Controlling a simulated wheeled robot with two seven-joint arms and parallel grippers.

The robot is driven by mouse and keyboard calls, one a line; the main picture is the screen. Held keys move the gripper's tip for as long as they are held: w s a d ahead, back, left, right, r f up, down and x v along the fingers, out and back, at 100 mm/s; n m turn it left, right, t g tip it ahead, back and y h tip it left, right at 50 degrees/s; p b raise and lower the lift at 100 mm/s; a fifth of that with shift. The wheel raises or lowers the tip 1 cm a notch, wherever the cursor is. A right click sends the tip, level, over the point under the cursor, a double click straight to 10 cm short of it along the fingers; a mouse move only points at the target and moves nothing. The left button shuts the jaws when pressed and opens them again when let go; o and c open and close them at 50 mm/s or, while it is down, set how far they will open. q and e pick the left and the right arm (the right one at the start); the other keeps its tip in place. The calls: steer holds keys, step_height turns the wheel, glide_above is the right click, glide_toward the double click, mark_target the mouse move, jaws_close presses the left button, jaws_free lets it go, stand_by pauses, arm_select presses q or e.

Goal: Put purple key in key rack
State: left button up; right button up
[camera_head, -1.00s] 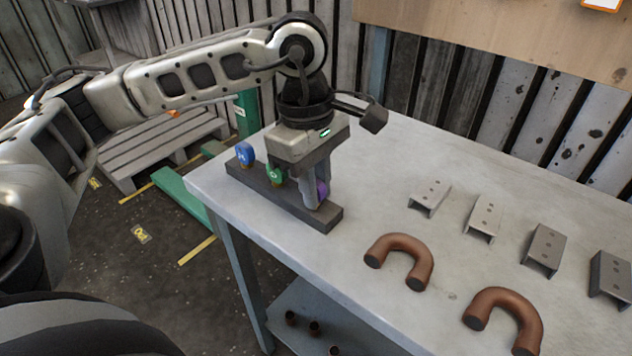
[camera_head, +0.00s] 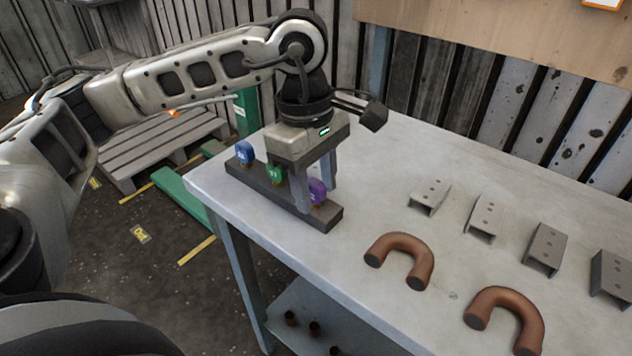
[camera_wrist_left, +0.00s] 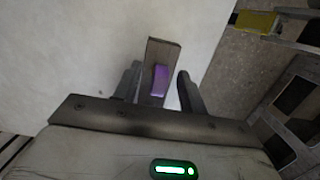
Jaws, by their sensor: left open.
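The purple key (camera_head: 317,191) stands upright in the dark key rack (camera_head: 327,218), near the rack's right end. It also shows in the left wrist view (camera_wrist_left: 160,80), between my open fingers. The green key (camera_head: 275,174) and the blue key (camera_head: 245,153) stand in the same rack to its left. My left gripper (camera_head: 317,194) is open, its fingers on either side of the purple key with gaps visible in the left wrist view (camera_wrist_left: 158,88). The lower part of the purple key is hidden in the rack. My right gripper is not in view.
The rack lies along the left edge of the grey table (camera_head: 380,205). Two brown U-shaped pipes (camera_head: 405,252) and several grey metal brackets (camera_head: 430,195) lie to the right. A wooden pallet (camera_head: 150,150) is on the floor behind. The table's back middle is clear.

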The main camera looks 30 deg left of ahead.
arm_select(q)
step_height(320, 180, up, 16)
steer(key=a+p, duration=0.2)
steer(key=shift+f, duration=0.2)
steer(key=shift+w, duration=0.1)
